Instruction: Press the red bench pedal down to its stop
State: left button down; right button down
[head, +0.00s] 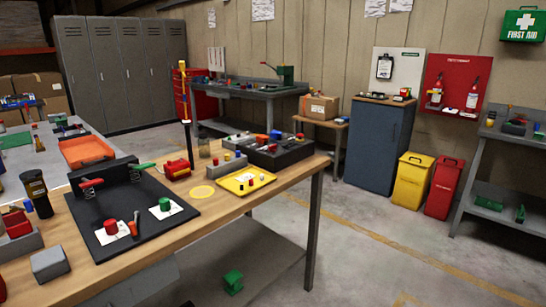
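A low red block (177,168), the red thing most like a bench pedal, sits on the wooden workbench (228,200) behind the black board. It is small in the head view, so I cannot tell how far it is pressed. A red cylinder (110,226) and a green cylinder (165,204) stand on white cards on the board. Neither of my grippers is in view.
A yellow tray (233,187) with small pieces lies right of the red block, and a black box (280,153) stands behind it. A thin post (187,125) rises next to the block. A dark jar (37,193) stands at left. Open floor (380,260) lies right of the bench.

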aim_at(87, 183)
jog(key=j+u, duration=0.2)
jog(key=u, duration=0.2)
jog(key=i+j+u, duration=0.15)
jog(key=u, duration=0.2)
jog(key=i+j+u, duration=0.15)
jog(key=u, duration=0.25)
jog(key=i+l, duration=0.15)
jog(key=l, duration=0.2)
jog(key=i+l, duration=0.2)
jog(key=l, duration=0.15)
jog(key=i+l, duration=0.15)
jog(key=l, duration=0.15)
jog(key=i+l, duration=0.2)
jog(key=l, duration=0.15)
jog(key=i+l, duration=0.15)
jog(key=l, duration=0.2)
jog(key=u, duration=0.05)
